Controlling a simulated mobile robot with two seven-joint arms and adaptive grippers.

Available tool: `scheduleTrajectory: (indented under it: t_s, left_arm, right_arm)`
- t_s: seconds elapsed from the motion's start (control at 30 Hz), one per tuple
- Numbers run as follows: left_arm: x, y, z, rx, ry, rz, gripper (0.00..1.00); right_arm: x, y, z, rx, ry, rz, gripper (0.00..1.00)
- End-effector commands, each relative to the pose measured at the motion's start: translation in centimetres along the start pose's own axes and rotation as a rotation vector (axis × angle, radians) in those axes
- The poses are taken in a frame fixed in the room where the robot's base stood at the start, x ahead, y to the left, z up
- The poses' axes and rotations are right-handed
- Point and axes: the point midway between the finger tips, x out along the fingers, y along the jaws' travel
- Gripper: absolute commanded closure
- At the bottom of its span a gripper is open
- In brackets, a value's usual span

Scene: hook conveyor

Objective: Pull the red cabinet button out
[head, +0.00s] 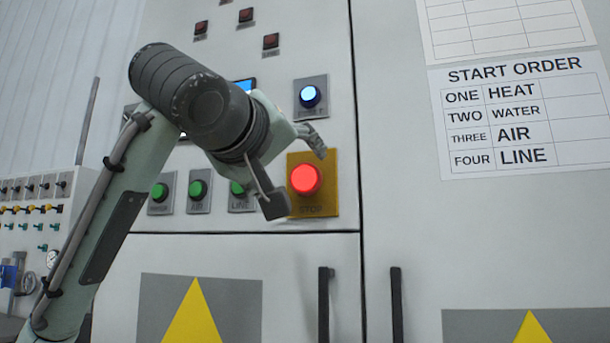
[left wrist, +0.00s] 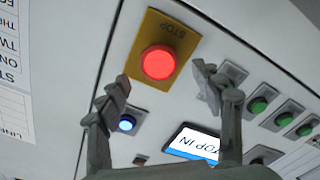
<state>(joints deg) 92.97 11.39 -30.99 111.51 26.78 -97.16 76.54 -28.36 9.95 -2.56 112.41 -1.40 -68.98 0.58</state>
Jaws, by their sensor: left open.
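The red button (head: 305,179) glows on a yellow plate marked STOP (head: 320,206) on the cabinet front. In the left wrist view the red button (left wrist: 158,62) sits beyond the fingertips, roughly between their lines. My left gripper (head: 296,172) is open in front of the panel beside the button, one finger above and one below left. In the left wrist view my left gripper (left wrist: 160,88) shows both fingers spread, with nothing between them. Contact with the button cannot be told. My right gripper is not in view.
A lit blue button (head: 310,96) is above the red one. Several green buttons (head: 198,188) lie to the left, partly behind my arm. A small screen (left wrist: 196,143) shows in the wrist view. Black door handles (head: 324,305) are below. A START ORDER sheet (head: 520,115) hangs at right.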

Motion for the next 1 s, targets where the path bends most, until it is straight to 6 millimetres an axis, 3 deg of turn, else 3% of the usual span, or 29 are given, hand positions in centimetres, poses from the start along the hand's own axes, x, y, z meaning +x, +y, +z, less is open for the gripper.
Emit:
scheduleTrajectory:
  t_s: [0.3, 0.7, 1.0]
  left_arm:
    - [4.8, 0.1, -0.1, 0.0, 0.0, -0.001, 0.34]
    - [5.8, 0.0, 0.0, 0.0, 0.001, 0.001, 0.34]
    - [5.8, 0.0, -0.1, 0.0, 0.001, 0.001, 0.71]
  right_arm:
    - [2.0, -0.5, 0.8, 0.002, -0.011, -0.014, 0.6]
    - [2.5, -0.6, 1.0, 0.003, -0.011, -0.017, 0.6]
    - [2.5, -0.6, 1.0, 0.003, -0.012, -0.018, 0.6]
